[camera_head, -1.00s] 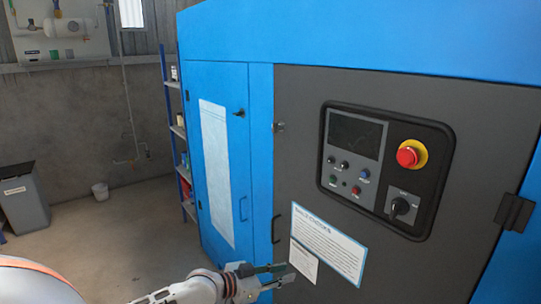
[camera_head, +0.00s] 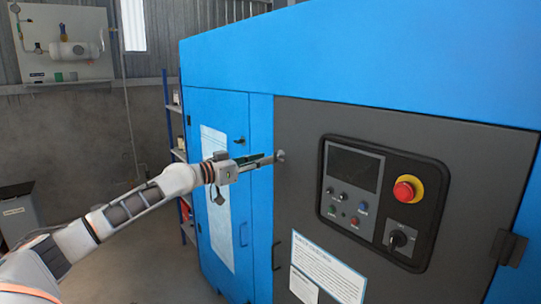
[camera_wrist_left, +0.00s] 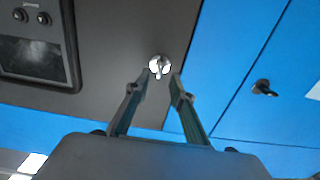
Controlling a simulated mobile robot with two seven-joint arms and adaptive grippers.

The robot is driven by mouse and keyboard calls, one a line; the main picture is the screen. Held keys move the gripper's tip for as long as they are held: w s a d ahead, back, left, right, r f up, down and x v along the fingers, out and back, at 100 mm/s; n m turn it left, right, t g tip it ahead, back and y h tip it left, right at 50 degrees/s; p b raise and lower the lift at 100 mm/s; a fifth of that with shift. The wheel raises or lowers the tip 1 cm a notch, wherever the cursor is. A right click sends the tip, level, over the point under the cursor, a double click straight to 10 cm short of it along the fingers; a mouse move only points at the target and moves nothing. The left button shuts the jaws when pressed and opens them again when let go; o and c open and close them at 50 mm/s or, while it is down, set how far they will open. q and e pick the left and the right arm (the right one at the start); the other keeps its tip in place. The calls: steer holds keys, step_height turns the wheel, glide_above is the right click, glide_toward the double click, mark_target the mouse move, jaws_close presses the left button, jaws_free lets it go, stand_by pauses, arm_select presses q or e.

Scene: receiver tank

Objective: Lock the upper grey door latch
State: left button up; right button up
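The upper grey door latch (camera_head: 281,156) is a small metal latch at the upper left edge of the grey door (camera_head: 303,120). My left gripper (camera_head: 268,159) points right at it, with its fingertips close to the latch. In the left wrist view, the silver latch (camera_wrist_left: 159,66) lies just beyond the tips of my left gripper (camera_wrist_left: 163,82). The fingers are apart and nothing is held between them. I cannot tell whether a fingertip touches the latch. My right gripper is not in view.
A control panel (camera_head: 334,212) with a red emergency button (camera_head: 407,189) is on the grey door. A dark handle (camera_head: 276,256) sits lower on its left edge. The blue door (camera_head: 261,200) beside it has a black latch (camera_wrist_left: 263,88). A shelf rack stands further left.

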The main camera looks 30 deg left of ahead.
arm_select(q)
steer(key=shift+p+x, duration=0.45)
steer(key=shift+x, duration=1.55)
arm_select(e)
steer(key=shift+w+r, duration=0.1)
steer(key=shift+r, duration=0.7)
arm_select(q)
steer(key=shift+c, duration=0.4)
jaws_close()
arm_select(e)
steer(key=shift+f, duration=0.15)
